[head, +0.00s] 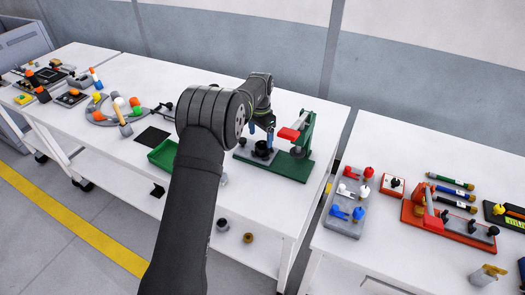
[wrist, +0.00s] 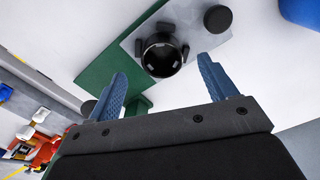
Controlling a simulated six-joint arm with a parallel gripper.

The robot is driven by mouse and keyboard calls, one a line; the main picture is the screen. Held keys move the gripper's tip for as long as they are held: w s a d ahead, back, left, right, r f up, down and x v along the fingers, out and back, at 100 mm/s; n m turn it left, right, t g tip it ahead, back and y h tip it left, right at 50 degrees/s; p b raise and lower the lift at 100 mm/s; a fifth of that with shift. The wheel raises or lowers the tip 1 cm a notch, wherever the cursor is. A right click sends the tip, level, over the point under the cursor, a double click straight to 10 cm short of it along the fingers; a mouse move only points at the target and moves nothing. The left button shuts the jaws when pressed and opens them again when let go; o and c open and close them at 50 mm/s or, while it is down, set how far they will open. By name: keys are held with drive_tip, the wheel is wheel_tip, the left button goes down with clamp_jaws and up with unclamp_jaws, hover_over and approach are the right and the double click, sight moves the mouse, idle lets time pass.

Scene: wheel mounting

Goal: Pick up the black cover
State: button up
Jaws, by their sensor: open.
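A small round black piece (wrist: 217,18), which looks like the black cover, sits on a grey plate (wrist: 190,18) in the wrist view. It stands beside a black round holder (wrist: 161,55) with several prongs and an open centre. In the head view the holder (head: 262,150) is on the green base (head: 285,167), partly behind my gripper. My gripper (wrist: 162,67) is open and empty, with its two blue fingers on either side of the holder in the picture. The round black piece lies beyond the right finger. Whether the fingers touch anything cannot be told.
A green press stand with a red handle (head: 289,133) rises right of the holder. A green tray (head: 163,156) and black square (head: 152,136) lie to the left. A blue object (wrist: 301,10) shows at the wrist view's corner. A gap separates the right table (head: 380,140).

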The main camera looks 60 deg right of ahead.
sight(262, 144)
drive_tip(key=shift+d+f, duration=0.15)
drive_tip(key=shift+f, duration=1.2)
drive_tip(key=shift+d+f, duration=0.1)
drive_tip(key=shift+f, duration=1.2)
drive_tip(key=c, duration=1.2)
